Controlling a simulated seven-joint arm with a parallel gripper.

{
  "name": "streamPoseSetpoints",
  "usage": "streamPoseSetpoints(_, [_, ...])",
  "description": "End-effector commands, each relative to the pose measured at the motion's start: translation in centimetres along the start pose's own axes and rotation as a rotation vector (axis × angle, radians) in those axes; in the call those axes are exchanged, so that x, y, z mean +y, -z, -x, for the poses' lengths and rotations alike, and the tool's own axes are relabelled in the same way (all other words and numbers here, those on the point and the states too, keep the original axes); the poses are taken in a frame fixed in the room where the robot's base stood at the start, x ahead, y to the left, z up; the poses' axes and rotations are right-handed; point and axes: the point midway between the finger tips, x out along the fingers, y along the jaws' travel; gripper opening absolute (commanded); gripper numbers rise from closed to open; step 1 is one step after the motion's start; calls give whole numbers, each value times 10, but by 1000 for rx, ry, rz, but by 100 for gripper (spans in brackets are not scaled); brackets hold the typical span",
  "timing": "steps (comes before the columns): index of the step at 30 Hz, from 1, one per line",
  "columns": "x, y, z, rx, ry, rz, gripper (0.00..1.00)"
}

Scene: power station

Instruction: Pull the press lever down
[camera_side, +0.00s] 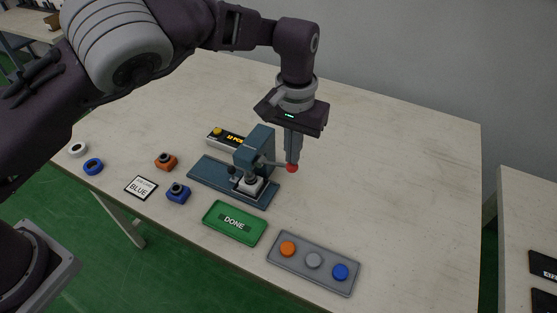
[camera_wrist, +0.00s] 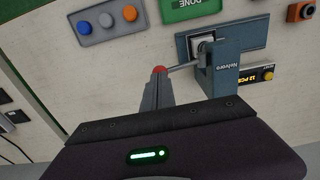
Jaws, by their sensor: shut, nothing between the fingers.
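The press (camera_side: 257,148) is a blue-grey stand on a flat base, near the middle of the table. Its lever (camera_side: 272,164) sticks out to the right, roughly level, and ends in a red knob (camera_side: 292,168). My gripper (camera_side: 292,160) is shut and empty, pointing down, with its fingertips right at the red knob. In the wrist view the knob (camera_wrist: 160,70) shows just beyond the tips of my gripper (camera_wrist: 157,78), and the lever (camera_wrist: 183,66) runs from it to the press (camera_wrist: 222,72). I cannot tell for sure whether the tips touch the knob.
A green DONE tray (camera_side: 235,222) and a grey panel with orange, grey and blue discs (camera_side: 313,262) lie in front. A display box (camera_side: 228,138) stands behind the press. Orange (camera_side: 166,161) and blue (camera_side: 178,193) blocks and a BLUE card (camera_side: 141,187) lie left. The table's right side is clear.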

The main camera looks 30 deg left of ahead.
Motion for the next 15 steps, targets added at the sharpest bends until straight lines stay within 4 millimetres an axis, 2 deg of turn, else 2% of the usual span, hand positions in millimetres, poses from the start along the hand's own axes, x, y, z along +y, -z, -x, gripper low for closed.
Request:
streamPoseSetpoints(3, [0, 0, -7, -1, 0, 1, 0])
streamPoseSetpoints(15, [0, 0, -16, -1, -1, 2, 0])
